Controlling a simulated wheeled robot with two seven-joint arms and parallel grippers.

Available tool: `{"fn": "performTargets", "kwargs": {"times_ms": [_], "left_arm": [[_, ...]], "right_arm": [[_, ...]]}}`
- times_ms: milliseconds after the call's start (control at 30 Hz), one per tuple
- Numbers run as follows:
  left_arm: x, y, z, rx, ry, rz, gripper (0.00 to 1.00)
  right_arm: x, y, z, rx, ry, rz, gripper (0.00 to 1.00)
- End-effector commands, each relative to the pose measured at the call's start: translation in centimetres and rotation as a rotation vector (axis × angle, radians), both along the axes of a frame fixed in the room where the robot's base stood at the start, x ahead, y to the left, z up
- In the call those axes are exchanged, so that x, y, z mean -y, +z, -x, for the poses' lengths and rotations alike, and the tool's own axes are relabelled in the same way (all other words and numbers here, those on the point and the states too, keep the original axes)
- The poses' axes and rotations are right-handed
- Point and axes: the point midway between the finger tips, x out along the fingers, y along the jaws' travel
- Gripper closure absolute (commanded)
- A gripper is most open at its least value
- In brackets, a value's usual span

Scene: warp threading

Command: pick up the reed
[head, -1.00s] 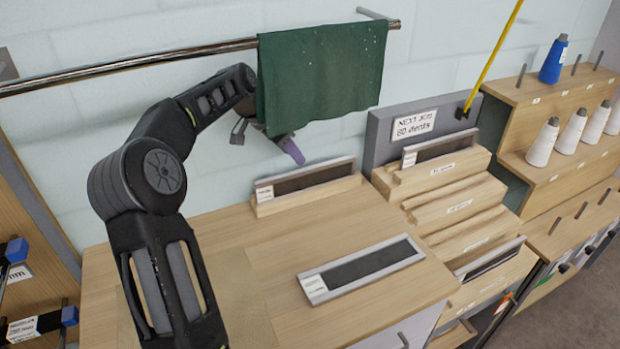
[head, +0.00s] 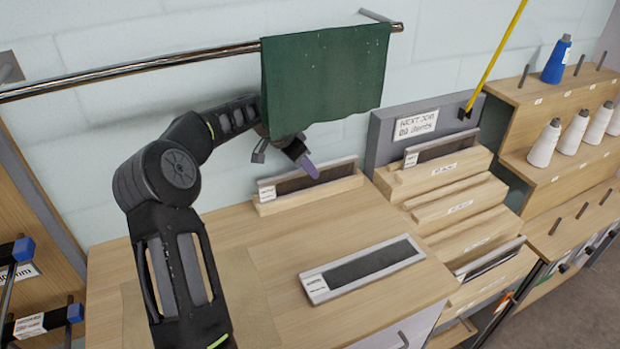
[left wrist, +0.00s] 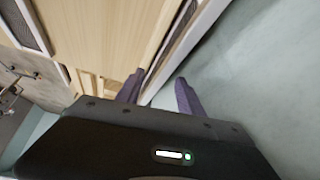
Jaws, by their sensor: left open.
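A reed (head: 318,178), a dark strip in a pale frame with a white label, stands upright in a low wooden holder (head: 320,193) at the back of the bench. A second reed (head: 362,271) lies flat on the bench front. Two more are in the stepped rack, one on the top step (head: 440,149) and one at the bottom (head: 490,259). My left gripper (head: 283,161) is open, just above the back reed. In the left wrist view, the open fingers (left wrist: 160,92) are on either side of a long pale frame edge (left wrist: 172,55). My right gripper is out of view.
A green cloth (head: 325,75) hangs from a metal rail above my left gripper, partly hiding it. A grey board (head: 385,135) with a job label stands behind the wooden rack (head: 455,213). Thread cones (head: 545,142) stand on shelves at right. The bench between the two reeds is clear.

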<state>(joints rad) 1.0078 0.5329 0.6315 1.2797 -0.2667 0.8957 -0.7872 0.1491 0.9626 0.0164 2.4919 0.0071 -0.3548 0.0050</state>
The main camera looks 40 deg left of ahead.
Motion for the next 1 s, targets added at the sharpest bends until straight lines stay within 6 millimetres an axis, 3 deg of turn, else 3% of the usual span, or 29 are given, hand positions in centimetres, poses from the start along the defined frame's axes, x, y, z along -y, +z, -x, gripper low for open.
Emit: {"fn": "performTargets", "kwargs": {"times_ms": [667,1000], "left_arm": [[0.10,-0.63,-0.37,0.000,0.000,-0.001,0.56],[0.10,-0.63,-0.37,0.000,0.000,-0.001,0.82]], "right_arm": [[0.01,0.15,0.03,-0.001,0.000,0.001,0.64],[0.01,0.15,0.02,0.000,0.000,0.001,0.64]]}}
